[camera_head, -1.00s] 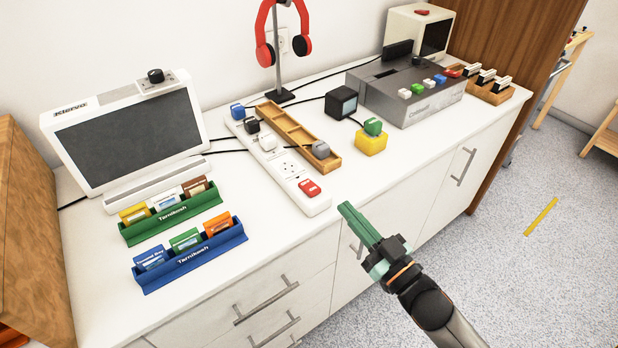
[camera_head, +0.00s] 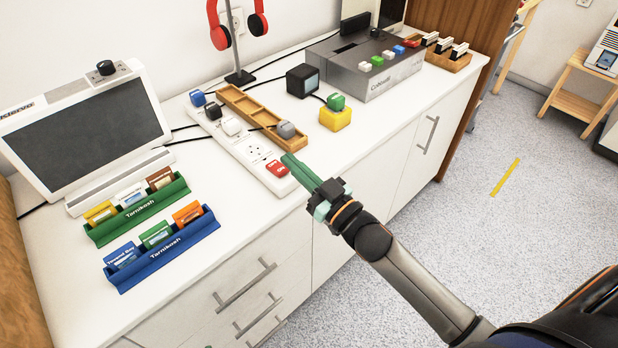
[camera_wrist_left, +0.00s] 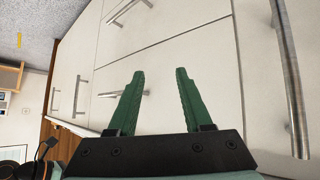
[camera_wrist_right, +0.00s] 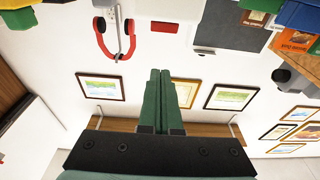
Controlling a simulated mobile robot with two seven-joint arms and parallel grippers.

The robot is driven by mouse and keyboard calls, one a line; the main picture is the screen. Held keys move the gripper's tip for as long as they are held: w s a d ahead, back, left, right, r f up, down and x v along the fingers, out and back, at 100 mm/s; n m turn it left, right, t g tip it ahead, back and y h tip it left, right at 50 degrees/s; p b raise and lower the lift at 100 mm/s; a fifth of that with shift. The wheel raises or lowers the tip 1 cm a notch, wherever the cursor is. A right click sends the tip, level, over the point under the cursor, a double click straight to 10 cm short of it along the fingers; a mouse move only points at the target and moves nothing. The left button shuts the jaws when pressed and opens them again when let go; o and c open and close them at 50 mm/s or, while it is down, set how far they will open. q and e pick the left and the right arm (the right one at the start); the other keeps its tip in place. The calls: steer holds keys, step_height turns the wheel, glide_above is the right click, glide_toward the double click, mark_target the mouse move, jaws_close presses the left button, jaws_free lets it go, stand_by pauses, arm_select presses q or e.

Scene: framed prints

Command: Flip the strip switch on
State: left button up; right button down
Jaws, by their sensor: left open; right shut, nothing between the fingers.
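The white power strip (camera_head: 244,150) lies on the counter in the head view. Its red rocker switch (camera_head: 277,168) is at the near end; a red patch that looks like it shows in the right wrist view (camera_wrist_right: 164,27). My right gripper (camera_head: 288,158) has its green fingers shut and empty, tips just right of the switch. Contact cannot be told. Its shut fingers also show in the right wrist view (camera_wrist_right: 160,74). My left gripper (camera_wrist_left: 160,73) is open and empty in front of the white cabinet fronts, outside the head view.
Dark, blue and white plugs fill the strip's far sockets. A wooden tray (camera_head: 240,104) with a grey plug (camera_head: 286,130) lies beside it. A yellow block (camera_head: 335,119), a grey toaster-like box (camera_head: 345,75), a monitor (camera_head: 90,130) and card racks (camera_head: 165,250) stand around.

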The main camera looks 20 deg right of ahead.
mark_target(289, 180)
steer(key=x, duration=0.2)
steer(key=shift+w+a+f, duration=0.15)
steer(key=shift+w, duration=0.2)
steer(key=shift+s+f+b, duration=0.25)
steer(key=shift+f+b, duration=0.2)
steer(key=shift+f, duration=0.55)
steer(key=shift+s+f, duration=0.1)
steer(key=shift+f, duration=0.5)
arm_select(q)
steer(key=shift+f, duration=0.35)
arm_select(e)
steer(key=shift+f, duration=0.2)
arm_select(q)
steer(key=shift+a, duration=0.1)
